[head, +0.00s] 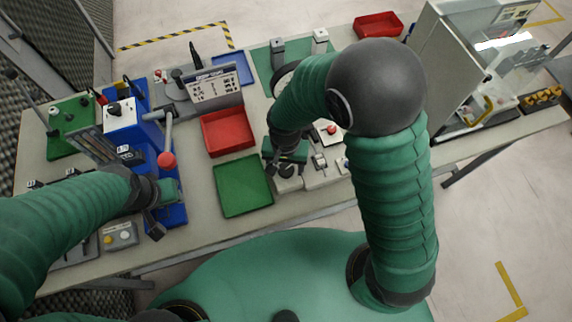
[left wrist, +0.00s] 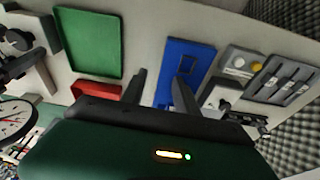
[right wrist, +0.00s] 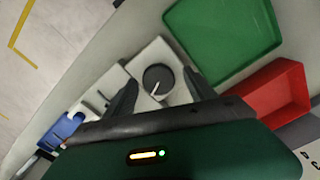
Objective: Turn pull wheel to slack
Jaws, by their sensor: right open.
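A dark round wheel (right wrist: 158,80) with a white pointer line sits on a pale block in the right wrist view, and I take it to be the pull wheel. My right gripper (right wrist: 159,86) is open, with one finger on each side of the wheel. I cannot tell whether the fingers touch it. In the head view the wheel (head: 286,171) is small and partly covered by my right gripper. Any slack marking is too small to read. My left gripper (left wrist: 160,78) is open and empty above the bench near the blue stand (left wrist: 186,62).
A green tray (head: 243,187) and a red bin (head: 228,132) stand left of the wheel. A dial gauge (left wrist: 14,119) shows in the left wrist view. A grey cabinet (head: 447,50) stands at the right.

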